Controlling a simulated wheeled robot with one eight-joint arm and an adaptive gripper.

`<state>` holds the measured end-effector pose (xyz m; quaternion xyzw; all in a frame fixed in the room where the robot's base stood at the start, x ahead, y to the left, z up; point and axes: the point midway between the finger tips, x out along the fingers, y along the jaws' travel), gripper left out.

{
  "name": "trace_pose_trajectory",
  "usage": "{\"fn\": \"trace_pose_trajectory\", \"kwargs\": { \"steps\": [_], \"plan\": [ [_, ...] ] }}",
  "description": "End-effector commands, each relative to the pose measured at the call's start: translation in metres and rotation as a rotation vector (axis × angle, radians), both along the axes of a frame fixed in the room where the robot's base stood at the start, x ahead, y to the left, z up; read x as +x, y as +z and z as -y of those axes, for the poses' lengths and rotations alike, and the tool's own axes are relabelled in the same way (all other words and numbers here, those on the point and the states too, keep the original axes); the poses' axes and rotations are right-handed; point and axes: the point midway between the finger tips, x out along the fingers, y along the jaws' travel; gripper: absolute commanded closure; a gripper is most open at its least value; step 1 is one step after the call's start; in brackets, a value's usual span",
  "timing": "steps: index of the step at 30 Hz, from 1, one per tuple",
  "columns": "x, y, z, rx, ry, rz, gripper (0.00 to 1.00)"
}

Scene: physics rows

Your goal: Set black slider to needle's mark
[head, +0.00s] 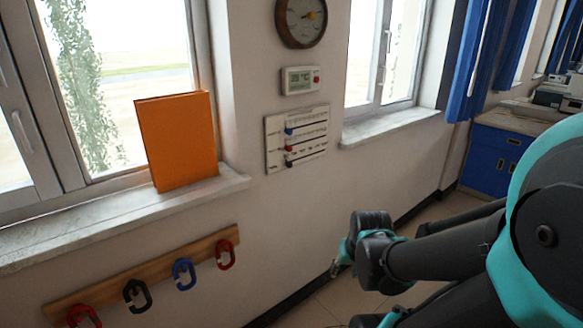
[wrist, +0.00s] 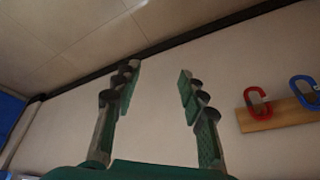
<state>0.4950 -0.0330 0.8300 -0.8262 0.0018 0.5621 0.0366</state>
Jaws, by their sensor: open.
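A pale slider panel (head: 273,142) hangs on the wall between the two windows. It has several horizontal tracks with small knobs near their left ends. A blue knob (head: 289,131) and a red knob (head: 289,149) show. A small dark knob, apparently the black slider (head: 289,163), sits low on the panel. A round brown-rimmed dial (head: 301,20) hangs above; its needle and marks are too small to read. My gripper (head: 338,268) is well below and right of the panel, apart from it. In the wrist view my gripper (wrist: 158,77) is open and empty, facing bare wall.
A white display box (head: 300,80) hangs between dial and panel. An orange book (head: 178,140) stands on the left windowsill (head: 120,212). A wooden rail (head: 150,268) with several coloured hooks is below. The right windowsill (head: 388,127) juts out. The wall below the panel is clear.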

Motion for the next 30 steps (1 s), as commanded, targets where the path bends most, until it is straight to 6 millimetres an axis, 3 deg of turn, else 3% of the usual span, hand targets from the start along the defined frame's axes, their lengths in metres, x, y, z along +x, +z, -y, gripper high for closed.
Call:
{"fn": "trace_pose_trajectory", "kwargs": {
  "steps": [5,9,15,20,24,30],
  "plan": [
    [0.041,0.01,-0.031,0.276,-0.219,0.012,0.58],
    [0.085,0.025,-0.057,0.584,-0.454,-0.002,0.58],
    [0.15,0.053,-0.076,1.03,-0.773,-0.076,0.58],
    [0.2,0.078,-0.074,1.392,-1.002,-0.189,0.58],
    [0.238,0.098,-0.058,1.7,-1.168,-0.325,0.58],
    [0.269,0.117,-0.032,2.015,-1.301,-0.519,0.58]
  ]
}}
